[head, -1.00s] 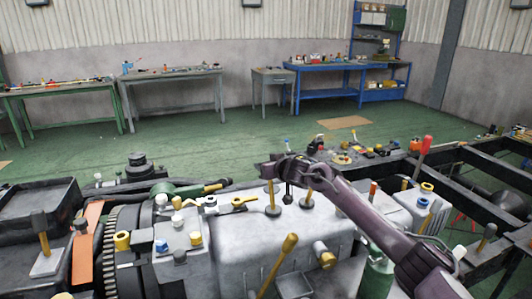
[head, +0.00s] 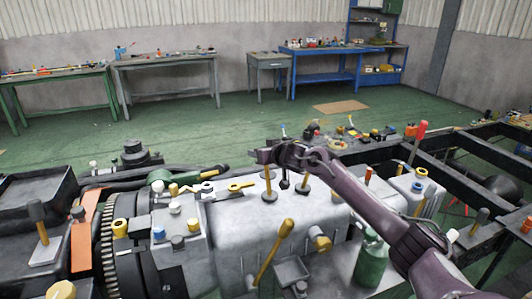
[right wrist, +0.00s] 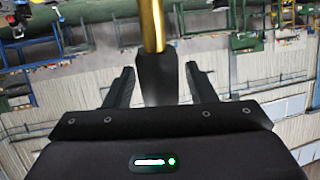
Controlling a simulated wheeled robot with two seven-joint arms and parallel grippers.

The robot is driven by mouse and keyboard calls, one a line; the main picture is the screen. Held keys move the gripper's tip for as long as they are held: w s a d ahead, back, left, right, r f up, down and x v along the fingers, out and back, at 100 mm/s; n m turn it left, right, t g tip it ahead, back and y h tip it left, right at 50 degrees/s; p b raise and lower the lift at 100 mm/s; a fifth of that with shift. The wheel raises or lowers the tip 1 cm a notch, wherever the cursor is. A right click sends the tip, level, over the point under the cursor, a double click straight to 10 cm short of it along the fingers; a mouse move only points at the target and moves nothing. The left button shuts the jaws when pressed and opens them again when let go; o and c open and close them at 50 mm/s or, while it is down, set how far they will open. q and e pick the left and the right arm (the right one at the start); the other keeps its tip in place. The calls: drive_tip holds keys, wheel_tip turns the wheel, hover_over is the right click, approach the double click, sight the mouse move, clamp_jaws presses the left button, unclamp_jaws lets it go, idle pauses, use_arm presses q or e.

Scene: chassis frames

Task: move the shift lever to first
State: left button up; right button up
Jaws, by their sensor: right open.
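Several upright levers stand on the pale grey gearbox housing (head: 235,230). One slim lever (head: 268,184) has a yellow shaft and rises from a small round base. My right gripper (head: 263,156) is at the top of this lever. In the right wrist view, a yellow shaft with a black part (right wrist: 157,75) stands between the fingers of my right gripper (right wrist: 160,72). The fingers are open, with a gap on both sides. A second yellow lever (head: 305,183) stands just to the right, partly under my arm. I cannot tell which gear the lever is in. My left gripper is out of view.
A longer yellow-handled lever (head: 273,249) leans at the housing's front. A green bottle (head: 370,262) stands to the right, close below my right arm. Black frame rails (head: 480,160) lie further right. Workbenches (head: 165,62) line the back wall.

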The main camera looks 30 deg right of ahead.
drive_tip(key=b+v, duration=0.1)
drive_tip(key=v, duration=0.6)
drive_tip(key=shift+s, duration=0.15)
drive_tip(key=shift+r, duration=0.15)
